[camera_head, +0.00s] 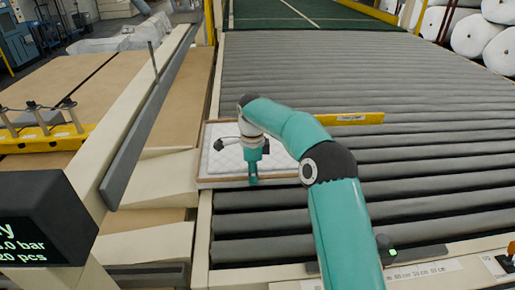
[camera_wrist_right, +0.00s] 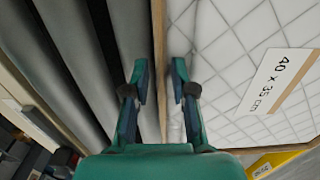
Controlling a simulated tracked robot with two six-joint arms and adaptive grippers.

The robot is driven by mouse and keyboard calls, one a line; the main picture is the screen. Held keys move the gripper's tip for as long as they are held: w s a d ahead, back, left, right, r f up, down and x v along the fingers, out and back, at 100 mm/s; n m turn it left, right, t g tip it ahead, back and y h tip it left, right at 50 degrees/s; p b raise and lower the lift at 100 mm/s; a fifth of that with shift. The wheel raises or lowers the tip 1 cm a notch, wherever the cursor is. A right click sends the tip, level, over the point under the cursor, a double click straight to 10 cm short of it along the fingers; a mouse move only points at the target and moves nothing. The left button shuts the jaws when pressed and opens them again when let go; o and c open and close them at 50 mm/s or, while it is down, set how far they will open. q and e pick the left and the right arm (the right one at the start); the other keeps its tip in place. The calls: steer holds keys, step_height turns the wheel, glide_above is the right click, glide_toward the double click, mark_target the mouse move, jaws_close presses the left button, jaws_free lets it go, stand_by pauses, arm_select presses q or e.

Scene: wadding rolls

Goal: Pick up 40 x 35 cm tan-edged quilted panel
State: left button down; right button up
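The white quilted panel (camera_head: 222,161) with a tan edge lies flat at the left side of the grey roller bed. In the right wrist view the panel (camera_wrist_right: 225,45) fills the right half, with a label (camera_wrist_right: 277,83) reading 40 x 35 cm. My right gripper (camera_head: 253,181) is over the panel's near edge, and its arm covers part of the panel. In the right wrist view the gripper (camera_wrist_right: 160,74) is open, with the tan edge running between its two fingertips. I cannot tell whether the fingers touch it. My left gripper is out of view.
Grey rollers (camera_head: 300,70) extend to the right and back. A yellow bar (camera_head: 350,118) lies beyond the panel. A cream frame rail (camera_head: 160,195) borders the left side. A black display (camera_head: 40,220) stands at lower left, and white rolls (camera_head: 470,35) are stacked at back right.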

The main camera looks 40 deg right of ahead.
jaws_close()
steer(key=shift+r, duration=0.1)
steer(key=shift+r, duration=0.8)
step_height(320, 180, up, 7)
steer(key=shift+w+r+p, duration=0.1)
steer(key=shift+p, duration=0.7)
step_height(320, 180, up, 11)
steer(key=p, duration=0.7)
